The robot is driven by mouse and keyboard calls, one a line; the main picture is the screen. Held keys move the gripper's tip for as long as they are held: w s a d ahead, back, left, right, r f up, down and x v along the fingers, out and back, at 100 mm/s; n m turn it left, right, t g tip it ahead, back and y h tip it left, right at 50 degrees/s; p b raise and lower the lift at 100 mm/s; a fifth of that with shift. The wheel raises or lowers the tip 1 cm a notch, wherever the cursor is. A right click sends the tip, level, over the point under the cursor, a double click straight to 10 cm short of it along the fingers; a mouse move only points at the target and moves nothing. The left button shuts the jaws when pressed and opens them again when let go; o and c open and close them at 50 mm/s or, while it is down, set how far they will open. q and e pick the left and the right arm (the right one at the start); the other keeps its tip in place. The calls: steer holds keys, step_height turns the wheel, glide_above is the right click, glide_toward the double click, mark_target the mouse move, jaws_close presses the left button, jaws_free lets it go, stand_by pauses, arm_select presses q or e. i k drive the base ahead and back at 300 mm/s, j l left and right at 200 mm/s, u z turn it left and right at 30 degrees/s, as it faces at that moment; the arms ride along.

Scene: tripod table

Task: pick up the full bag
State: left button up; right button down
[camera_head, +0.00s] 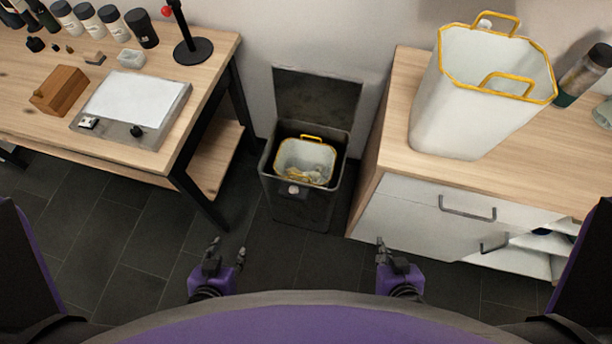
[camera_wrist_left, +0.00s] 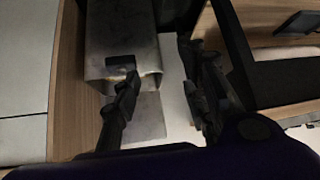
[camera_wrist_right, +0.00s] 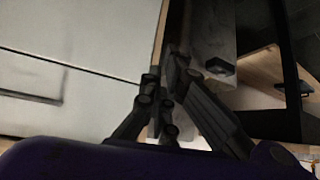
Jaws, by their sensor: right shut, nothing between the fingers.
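The full bag (camera_head: 304,160) is a white bag with a yellow rim and handle. It sits inside the dark open bin (camera_head: 300,205), with crumpled yellowish and pale trash in it. A second white bag (camera_head: 465,110) with two yellow handles stands upright on the right cabinet top and looks empty. My left gripper (camera_head: 227,250) is open and empty, low in front and to the left of the bin. My right gripper (camera_head: 386,250) is shut and empty, in front and to the right of the bin. In the right wrist view its fingers (camera_wrist_right: 163,85) are together. Neither gripper touches a bag.
The bin lid (camera_head: 316,98) stands raised against the wall. A wooden table (camera_head: 150,160) with jars, a wooden block and a flat device is on the left. A cabinet (camera_head: 400,180) with white drawers and a slightly open lower drawer is on the right. Dark floor is clear before the bin.

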mark_target(308, 162)
steer(key=k+j+z, duration=0.15)
steer(key=j+z, duration=0.2)
steer(key=k+j+z, duration=0.15)
steer(key=j+z, duration=0.2)
steer(key=k+j+z, duration=0.2)
steer(key=z, duration=0.15)
steer(key=j, duration=0.15)
